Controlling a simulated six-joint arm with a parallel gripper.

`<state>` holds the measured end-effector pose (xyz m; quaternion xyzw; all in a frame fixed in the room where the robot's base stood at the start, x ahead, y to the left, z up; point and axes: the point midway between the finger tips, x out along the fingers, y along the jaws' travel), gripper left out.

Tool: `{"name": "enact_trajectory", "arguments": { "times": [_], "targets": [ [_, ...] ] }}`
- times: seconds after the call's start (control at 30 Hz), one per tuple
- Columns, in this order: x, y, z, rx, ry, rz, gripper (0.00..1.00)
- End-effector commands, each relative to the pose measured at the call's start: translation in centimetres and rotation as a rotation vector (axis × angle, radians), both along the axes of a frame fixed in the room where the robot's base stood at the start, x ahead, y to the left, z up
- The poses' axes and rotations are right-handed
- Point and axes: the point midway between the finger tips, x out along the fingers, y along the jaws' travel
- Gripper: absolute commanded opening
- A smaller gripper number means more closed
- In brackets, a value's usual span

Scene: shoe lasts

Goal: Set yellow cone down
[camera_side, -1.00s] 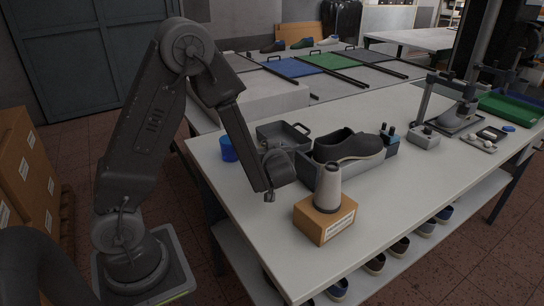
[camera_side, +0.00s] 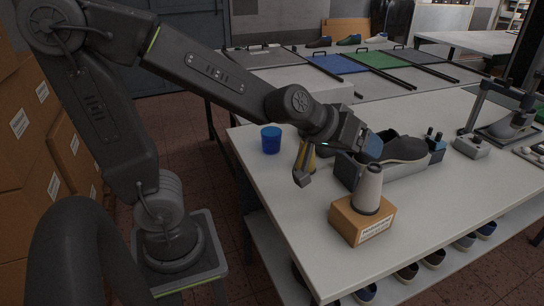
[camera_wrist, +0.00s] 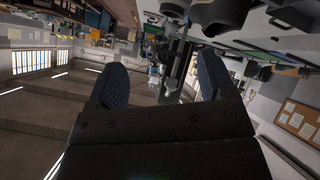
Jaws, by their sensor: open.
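A yellow, tapered shape (camera_side: 308,156), likely the yellow cone, shows just below my wrist in the side view. A dark part covers its lower end, so its base and its contact with the table are hidden. My gripper (camera_side: 366,142) is tipped sideways toward the right, above the grey tray with the dark shoe. In the wrist view my gripper (camera_wrist: 162,82) has its two blue-padded fingers wide apart with nothing held between them. No yellow cone can be made out there.
A pale cone-like piece (camera_side: 368,188) stands on a cardboard box (camera_side: 362,222) at front. A blue cup (camera_side: 271,140) stands at the table's left. A dark shoe (camera_side: 405,149) lies in a grey tray (camera_side: 408,173). The right front of the white table (camera_side: 445,195) is clear.

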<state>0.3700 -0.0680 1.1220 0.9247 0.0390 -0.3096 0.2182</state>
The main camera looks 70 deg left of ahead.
Motion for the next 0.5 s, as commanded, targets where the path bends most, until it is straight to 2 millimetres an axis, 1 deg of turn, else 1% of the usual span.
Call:
{"name": "enact_trajectory", "arguments": {
  "times": [0.03,0.13,0.2,0.3,0.4,0.5],
  "targets": [
    [-2.0,-0.7,0.9,0.019,0.025,-0.076,0.76],
    [-6.2,-1.2,1.3,0.089,0.12,-0.203,0.76],
    [-9.1,-1.0,1.2,0.152,0.194,-0.26,0.76],
    [-12.6,0.1,0.8,0.236,0.293,-0.295,0.76],
    [-15.0,1.1,0.4,0.297,0.368,-0.3,0.76],
    [-16.3,1.8,0.2,0.332,0.411,-0.296,0.76]
  ]
}}
